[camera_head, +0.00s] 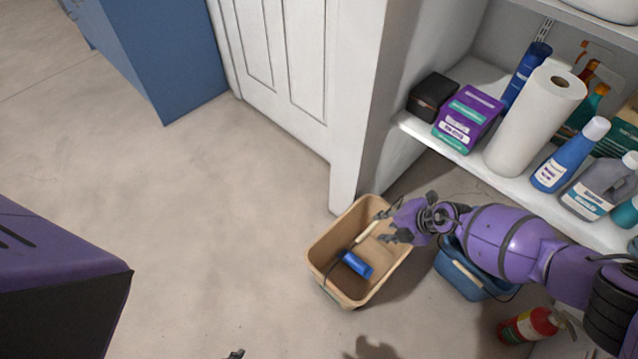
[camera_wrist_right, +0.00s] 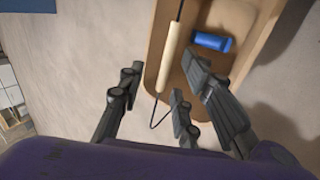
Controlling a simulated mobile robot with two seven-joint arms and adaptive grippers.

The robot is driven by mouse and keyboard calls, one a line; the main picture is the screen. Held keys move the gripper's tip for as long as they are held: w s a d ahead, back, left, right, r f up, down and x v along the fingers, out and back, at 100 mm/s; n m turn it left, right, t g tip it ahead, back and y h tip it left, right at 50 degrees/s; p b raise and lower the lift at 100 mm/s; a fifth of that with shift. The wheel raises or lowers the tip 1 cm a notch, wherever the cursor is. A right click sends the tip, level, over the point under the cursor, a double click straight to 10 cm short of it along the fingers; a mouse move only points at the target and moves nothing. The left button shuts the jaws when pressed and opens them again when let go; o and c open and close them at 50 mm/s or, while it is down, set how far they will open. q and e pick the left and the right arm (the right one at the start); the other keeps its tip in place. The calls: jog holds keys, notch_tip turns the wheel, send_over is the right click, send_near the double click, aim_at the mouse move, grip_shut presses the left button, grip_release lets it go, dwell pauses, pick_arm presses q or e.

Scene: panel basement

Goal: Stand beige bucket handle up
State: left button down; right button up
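The beige bucket (camera_head: 330,233) stands on the floor by the shelf corner, its open top facing up. Its wire handle with a pale grip (camera_head: 367,232) slants across the opening. A blue cylinder (camera_head: 357,264) lies inside the bucket. My right gripper (camera_head: 387,226) is open over the bucket's right side. In the right wrist view the pale grip (camera_wrist_right: 171,55) lies between its spread fingers (camera_wrist_right: 160,88), with no clear contact. A small dark tip at the bottom edge of the head view may be my left gripper (camera_head: 235,354); the rest is out of frame.
A blue bucket (camera_head: 455,275) stands close to the right, partly under my right arm. A red extinguisher (camera_head: 528,326) is at the lower right. The shelf (camera_head: 470,160) holds bottles, boxes and a paper roll (camera_head: 535,120). The floor left of the beige bucket is clear.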

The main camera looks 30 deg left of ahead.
jog(key=v, duration=0.4)
jog(key=shift+d+r, duration=0.1)
jog(key=shift+r, duration=0.2)
